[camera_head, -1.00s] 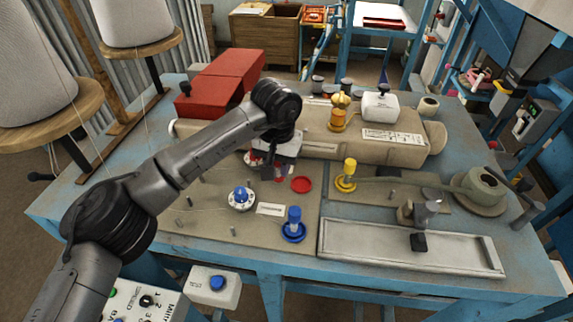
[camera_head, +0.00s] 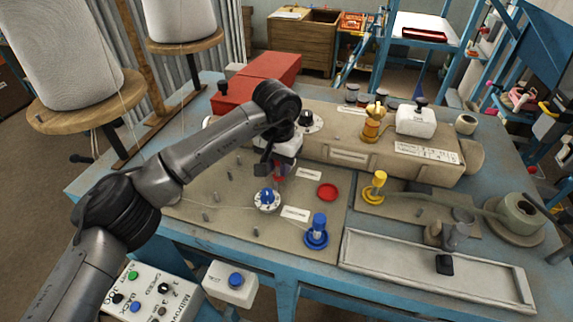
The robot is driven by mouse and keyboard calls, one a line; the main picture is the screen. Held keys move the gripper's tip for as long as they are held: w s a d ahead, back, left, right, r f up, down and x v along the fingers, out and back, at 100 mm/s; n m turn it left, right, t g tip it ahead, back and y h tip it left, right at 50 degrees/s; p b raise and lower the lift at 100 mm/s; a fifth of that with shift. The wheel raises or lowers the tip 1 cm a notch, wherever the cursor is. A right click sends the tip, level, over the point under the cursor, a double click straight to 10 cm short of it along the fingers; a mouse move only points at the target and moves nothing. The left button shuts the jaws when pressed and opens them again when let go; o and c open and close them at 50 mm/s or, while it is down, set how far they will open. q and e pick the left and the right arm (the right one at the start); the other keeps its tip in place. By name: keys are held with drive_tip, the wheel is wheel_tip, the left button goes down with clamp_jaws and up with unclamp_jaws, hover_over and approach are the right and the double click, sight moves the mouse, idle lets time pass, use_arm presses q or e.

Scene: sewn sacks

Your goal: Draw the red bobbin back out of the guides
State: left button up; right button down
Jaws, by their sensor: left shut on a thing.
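My left gripper (camera_head: 275,167) hangs over the tan guide board (camera_head: 225,200), pointing down. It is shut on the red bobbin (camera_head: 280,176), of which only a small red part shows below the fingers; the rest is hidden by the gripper. Small grey guide pegs (camera_head: 230,176) stand on the board to the left of the gripper. A white disc with a blue knob (camera_head: 267,200) is just in front of it. An empty red dish (camera_head: 327,192) lies to its right. Whether thread runs from the bobbin cannot be made out. My right gripper is out of view.
A blue bobbin (camera_head: 319,226) stands in a blue dish, and a yellow bobbin (camera_head: 376,186) stands on the right-hand board. The tan machine body (camera_head: 350,150) and red box (camera_head: 262,80) are behind. A grey tray (camera_head: 430,270) lies front right.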

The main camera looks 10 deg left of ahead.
use_arm(q)
drive_tip(key=shift+w+a, duration=0.2)
drive_tip(key=shift+a, duration=1.25)
drive_tip(key=shift+w+a, duration=0.15)
drive_tip(key=shift+a, duration=1.25)
drive_tip(key=shift+w+a, duration=0.2)
drive_tip(key=shift+a, duration=1.45)
drive_tip(key=shift+w+a, duration=0.15)
drive_tip(key=shift+a, duration=1.1)
drive_tip(key=shift+w+a, duration=0.15)
drive_tip(key=shift+a, duration=1.1)
drive_tip(key=shift+w+a+p, duration=0.2)
drive_tip(key=shift+a, duration=1.45)
drive_tip(key=shift+w+a+p, duration=0.15)
drive_tip(key=shift+a, duration=1.5)
drive_tip(key=shift+a+r+p, duration=0.15)
drive_tip(key=shift+r+p, duration=0.15)
drive_tip(key=shift+p, duration=0.1)
drive_tip(key=shift+w+a+p, duration=0.1)
drive_tip(key=shift+p, duration=0.2)
drive_tip(key=shift+a+f+p, duration=0.1)
drive_tip(key=shift+a+p, duration=0.85)
drive_tip(key=shift+a+f, duration=0.1)
drive_tip(key=shift+f, duration=0.65)
